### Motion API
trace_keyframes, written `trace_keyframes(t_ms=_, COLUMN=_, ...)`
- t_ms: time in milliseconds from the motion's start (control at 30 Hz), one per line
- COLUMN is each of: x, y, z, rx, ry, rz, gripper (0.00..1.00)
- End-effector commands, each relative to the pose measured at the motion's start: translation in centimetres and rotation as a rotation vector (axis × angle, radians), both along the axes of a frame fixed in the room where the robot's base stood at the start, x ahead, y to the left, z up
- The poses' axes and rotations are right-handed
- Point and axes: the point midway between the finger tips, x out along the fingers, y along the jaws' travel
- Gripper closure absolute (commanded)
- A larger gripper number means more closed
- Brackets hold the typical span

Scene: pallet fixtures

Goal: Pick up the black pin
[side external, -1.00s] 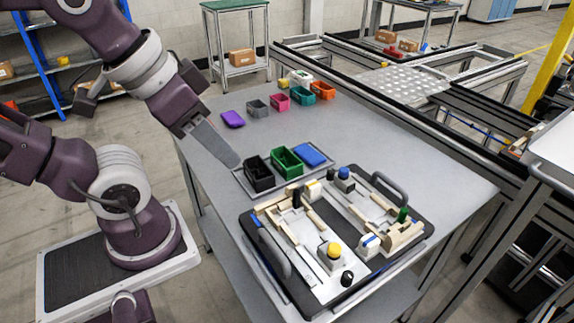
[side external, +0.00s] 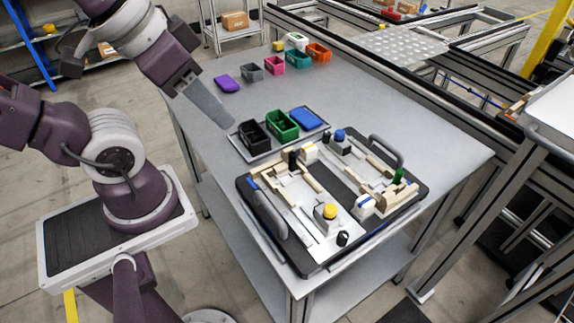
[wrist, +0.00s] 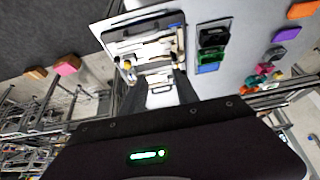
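An upright black pin (side external: 292,160) stands on the left part of the fixture pallet (side external: 240,184), beside a white and yellow block. A second short black piece with a pale end (side external: 342,239) sits at the pallet's front corner; I cannot tell which is meant. My gripper (side external: 226,122) hangs above the table, left of the black bin and apart from both black pieces. Its grey fingers overlap in the side view, so their opening cannot be judged. The wrist view shows the pallet (wrist: 108,42) at a distance; the pin is too small to make out there.
A tray (side external: 237,142) beside the pallet holds a black bin (side external: 253,136), a green bin (side external: 282,125) and a blue piece (side external: 306,117). A green pin (side external: 398,175) and yellow (side external: 329,211) and blue knobs (side external: 339,134) stand on the pallet. Small coloured bins sit behind.

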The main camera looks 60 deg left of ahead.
Motion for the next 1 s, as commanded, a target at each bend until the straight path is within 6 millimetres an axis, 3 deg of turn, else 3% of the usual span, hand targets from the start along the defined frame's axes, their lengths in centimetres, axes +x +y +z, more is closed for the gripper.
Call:
trace_keyframes(t_ms=300, x=0.5, y=0.0, z=0.0, rx=-0.018, ry=0.014, rz=0.031, gripper=0.59)
trace_keyframes(t_ms=367, x=1.6, y=0.1, z=-0.1, rx=-0.063, ry=0.05, rz=0.114, gripper=0.59)
trace_keyframes(t_ms=467, x=5.4, y=0.6, z=-1.2, rx=-0.187, ry=0.152, rz=0.389, gripper=0.59)
trace_keyframes(t_ms=600, x=11.5, y=2.0, z=-5.3, rx=-0.328, ry=0.295, rz=0.89, gripper=0.59)
trace_keyframes(t_ms=700, x=14.5, y=3.1, z=-9.3, rx=-0.37, ry=0.356, rz=1.207, gripper=0.59)
trace_keyframes(t_ms=833, x=16.4, y=4.1, z=-12.9, rx=-0.383, ry=0.383, rz=1.463, gripper=0.59)
trace_keyframes(t_ms=1000, x=16.8, y=4.5, z=-15.1, rx=-0.384, ry=0.387, rz=1.545, gripper=0.59)
